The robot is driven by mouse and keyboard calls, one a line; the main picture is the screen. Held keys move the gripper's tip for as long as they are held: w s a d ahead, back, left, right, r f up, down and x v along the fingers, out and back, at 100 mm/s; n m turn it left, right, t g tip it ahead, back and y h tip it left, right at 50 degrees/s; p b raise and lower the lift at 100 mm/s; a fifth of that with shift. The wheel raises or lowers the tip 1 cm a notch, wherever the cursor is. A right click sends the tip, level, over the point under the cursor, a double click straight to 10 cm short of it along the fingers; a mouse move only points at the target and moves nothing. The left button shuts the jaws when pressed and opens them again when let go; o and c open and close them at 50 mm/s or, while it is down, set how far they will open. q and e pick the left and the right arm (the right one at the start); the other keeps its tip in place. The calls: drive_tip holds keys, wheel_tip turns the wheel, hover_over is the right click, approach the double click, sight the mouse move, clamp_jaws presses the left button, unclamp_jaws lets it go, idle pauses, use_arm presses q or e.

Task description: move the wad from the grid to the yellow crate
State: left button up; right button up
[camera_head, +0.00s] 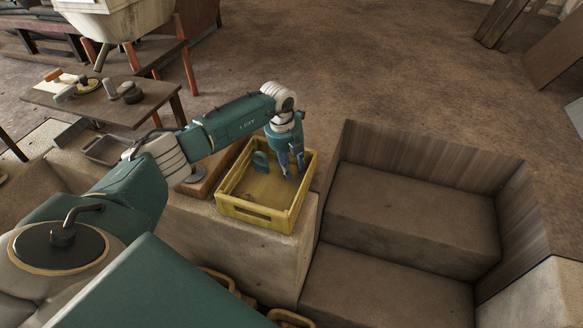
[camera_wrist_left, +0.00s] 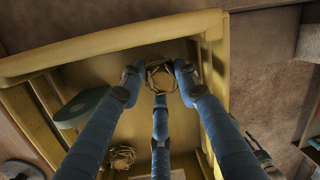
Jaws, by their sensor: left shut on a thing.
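The yellow crate (camera_head: 252,211) stands on a pale stone block in the head view, and its walls fill much of the left wrist view (camera_wrist_left: 110,42). My left gripper (camera_head: 293,170) points down into the crate near its right side. In the left wrist view its fingers (camera_wrist_left: 160,80) are shut on a crumpled brown wad (camera_wrist_left: 160,76). The wad is hidden in the head view. Whether it touches the crate floor cannot be told. I cannot make out the grid. My right gripper is not in view.
A teal part (camera_head: 260,161) stands in the crate, left of my gripper. A second crumpled brown thing (camera_wrist_left: 122,157) shows low in the left wrist view. A brown stepped bin (camera_head: 405,205) lies to the right. A small table (camera_head: 145,108) stands at the back left.

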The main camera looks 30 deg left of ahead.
use_arm(q)
drive_tip(key=shift+f, duration=0.6)
drive_tip(key=shift+f, duration=0.1)
drive_tip(key=o, duration=0.8)
drive_tip(key=r, duration=0.4)
drive_tip(key=s+r+b, duration=0.1)
drive_tip(key=r, duration=0.3)
drive_tip(key=s+r, duration=0.1)
drive_tip(key=r, duration=0.3)
drive_tip(key=shift+a+r, duration=0.1)
drive_tip(key=shift+a, duration=0.2)
